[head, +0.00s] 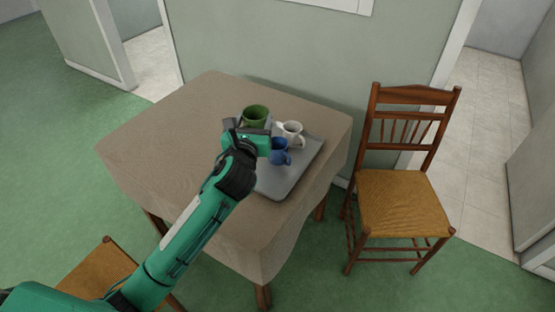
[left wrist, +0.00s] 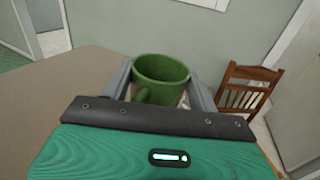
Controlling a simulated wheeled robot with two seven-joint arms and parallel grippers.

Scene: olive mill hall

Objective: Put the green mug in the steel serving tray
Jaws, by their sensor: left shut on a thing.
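The green mug (head: 256,114) is at my left gripper (head: 250,127), over the far left part of the steel serving tray. In the left wrist view the green mug (left wrist: 159,80) sits upright between the two fingers of my left gripper (left wrist: 160,84), which is shut on it. Its handle points toward the camera. The grey steel serving tray (head: 283,184) lies on the table, partly hidden by my gripper and arm. A blue mug (head: 279,152) and a white mug (head: 292,135) stand on the tray. I cannot tell whether the green mug touches the tray. My right gripper is not seen.
The table (head: 180,125) has a beige cloth and is clear on its left side. A wooden chair (head: 403,200) stands to the right, and another chair (head: 100,268) is at the lower left. A wall (head: 300,55) rises just behind the table.

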